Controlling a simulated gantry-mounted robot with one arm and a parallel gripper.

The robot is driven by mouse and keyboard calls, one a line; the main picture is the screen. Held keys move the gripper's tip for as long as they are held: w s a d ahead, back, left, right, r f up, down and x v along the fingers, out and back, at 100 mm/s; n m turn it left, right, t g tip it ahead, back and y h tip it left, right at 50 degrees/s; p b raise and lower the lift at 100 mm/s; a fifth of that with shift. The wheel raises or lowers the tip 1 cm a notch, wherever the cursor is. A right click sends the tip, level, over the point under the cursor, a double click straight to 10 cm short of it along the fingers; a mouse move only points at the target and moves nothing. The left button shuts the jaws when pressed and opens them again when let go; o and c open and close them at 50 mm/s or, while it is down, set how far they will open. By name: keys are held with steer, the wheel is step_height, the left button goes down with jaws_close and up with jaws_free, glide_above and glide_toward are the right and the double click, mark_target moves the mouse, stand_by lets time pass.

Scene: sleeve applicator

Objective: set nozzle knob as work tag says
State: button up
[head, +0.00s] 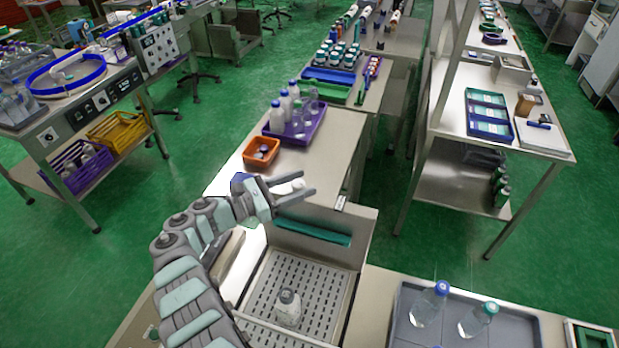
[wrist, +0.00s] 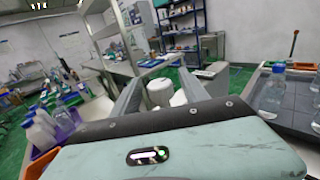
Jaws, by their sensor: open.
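My gripper (head: 308,183) is open above the steel applicator, with its fingers pointing right in the head view. A white rounded part (head: 290,187), which looks like the nozzle knob, shows between the fingers. In the wrist view it is a white cylinder (wrist: 159,93) between the two spread fingers (wrist: 160,77), with a gap on each side. Its setting marks cannot be read. A small pale tag (head: 341,202) is on the applicator's top edge, right of my gripper; its text is too small to read.
A capped bottle (head: 288,307) stands on the slotted drain plate below my gripper. An orange bin (head: 261,152) and a purple tray (head: 312,135) of bottles lie behind my gripper. A grey tray (head: 400,330) with bottles is at the lower right.

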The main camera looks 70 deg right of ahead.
steer(key=shift+x, duration=1.4)
steer(key=shift+c, duration=0.3)
jaws_close()
